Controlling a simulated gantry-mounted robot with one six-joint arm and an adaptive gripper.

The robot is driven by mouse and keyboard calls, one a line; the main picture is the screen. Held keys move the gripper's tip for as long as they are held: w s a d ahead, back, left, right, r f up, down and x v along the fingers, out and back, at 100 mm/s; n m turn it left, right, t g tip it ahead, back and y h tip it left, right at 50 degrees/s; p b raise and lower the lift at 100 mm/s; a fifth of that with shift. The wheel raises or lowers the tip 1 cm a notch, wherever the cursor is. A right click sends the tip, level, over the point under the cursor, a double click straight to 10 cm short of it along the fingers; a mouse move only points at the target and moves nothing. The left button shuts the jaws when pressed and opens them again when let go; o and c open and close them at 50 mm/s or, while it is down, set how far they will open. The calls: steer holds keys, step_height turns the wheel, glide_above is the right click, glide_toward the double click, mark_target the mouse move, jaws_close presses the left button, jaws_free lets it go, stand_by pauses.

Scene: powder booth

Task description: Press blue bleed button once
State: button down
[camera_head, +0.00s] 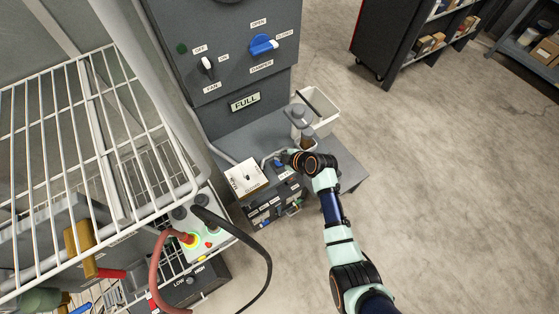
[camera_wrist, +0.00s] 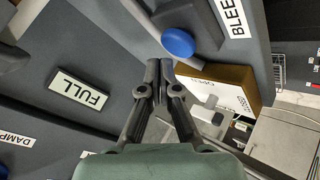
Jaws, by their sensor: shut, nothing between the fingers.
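The round blue bleed button (camera_wrist: 177,42) stands out from a dark grey box face in the wrist view, beside a white label that begins "BLEE" (camera_wrist: 232,14). My gripper (camera_wrist: 160,68) is shut and empty, its two fingertips together just below the button in that picture. A small gap shows between the tips and the button, but I cannot tell their distance in depth. In the head view my gripper (camera_head: 286,158) is over the grey control box (camera_head: 288,190) at the foot of the cabinet. A small blue spot (camera_head: 279,163) shows by the fingertips there.
The grey cabinet (camera_head: 225,50) carries a fan switch (camera_head: 207,64), a blue damper handle (camera_head: 263,45) and a "FULL" sign (camera_head: 245,102). A labelled white-topped box (camera_head: 245,178) and a white bin (camera_head: 321,112) stand close by. A wire rack (camera_head: 70,120) is at left; open floor lies right.

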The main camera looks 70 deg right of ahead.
steer(key=shift+f+b, duration=0.45)
steer(key=shift+b, duration=0.05)
steer(key=shift+f+b, duration=0.45)
steer(key=shift+f, duration=0.05)
stand_by(0.6)
stand_by(0.3)
steer(key=shift+r+p, duration=0.7)
steer(key=shift+r, duration=0.25)
step_height(320, 180, up, 5)
steer(key=p, duration=0.4)
